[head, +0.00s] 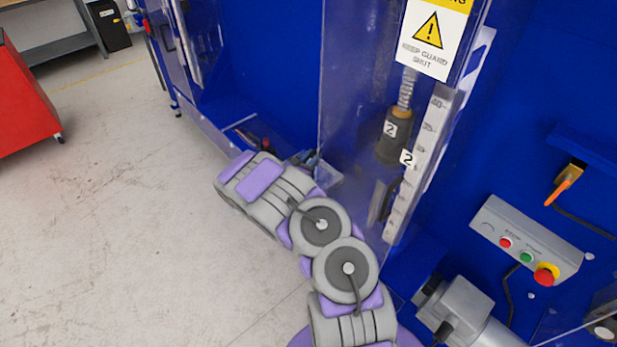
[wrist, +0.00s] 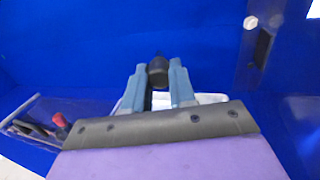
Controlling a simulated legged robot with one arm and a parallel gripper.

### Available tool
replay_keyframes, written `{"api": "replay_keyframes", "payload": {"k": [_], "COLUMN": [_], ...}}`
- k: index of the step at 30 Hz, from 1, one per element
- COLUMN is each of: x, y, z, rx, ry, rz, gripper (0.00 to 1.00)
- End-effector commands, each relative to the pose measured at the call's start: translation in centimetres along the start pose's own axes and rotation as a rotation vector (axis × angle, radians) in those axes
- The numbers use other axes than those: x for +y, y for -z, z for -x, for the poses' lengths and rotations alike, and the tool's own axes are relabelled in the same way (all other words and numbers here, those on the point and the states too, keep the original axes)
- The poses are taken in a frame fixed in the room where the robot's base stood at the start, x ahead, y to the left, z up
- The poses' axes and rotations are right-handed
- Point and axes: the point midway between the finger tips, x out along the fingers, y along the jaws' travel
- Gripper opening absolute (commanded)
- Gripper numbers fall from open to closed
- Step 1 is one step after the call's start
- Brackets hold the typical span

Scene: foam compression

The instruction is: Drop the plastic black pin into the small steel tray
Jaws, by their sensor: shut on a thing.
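My gripper (wrist: 158,78) shows in the wrist view with its two blue-grey fingers closed around the black plastic pin (wrist: 157,70). The pin's dark rounded end sticks out between the fingertips. A pale, light-grey edge (wrist: 210,98) shows behind and below the fingers. It may be the small steel tray, but most of it is hidden by my gripper. In the head view my gripper (head: 308,160) is small, beside a pale box-like thing (head: 328,174) at the foot of the clear guard. The pin cannot be made out there.
A clear-sided holder with tools (wrist: 42,122), one red-handled, lies left in the wrist view. The clear guard (head: 350,110) with a warning sign stands right of my arm. A button box (head: 526,238) is on the blue machine at right. Open floor (head: 120,220) lies left.

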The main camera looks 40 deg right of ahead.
Motion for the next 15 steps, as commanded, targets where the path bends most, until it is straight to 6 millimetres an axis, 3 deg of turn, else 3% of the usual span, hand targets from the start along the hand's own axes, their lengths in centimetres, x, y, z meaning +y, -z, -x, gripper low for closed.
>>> {"api": "replay_keyframes", "payload": {"k": [6, 15], "x": [0.0, 0.1], "y": [2.4, 2.7], "z": [0.0, 0.2], "rx": [-0.001, -0.004], "ry": [0.001, 0.0], "rz": [0.001, 0.001], "gripper": [0.0, 0.0]}}
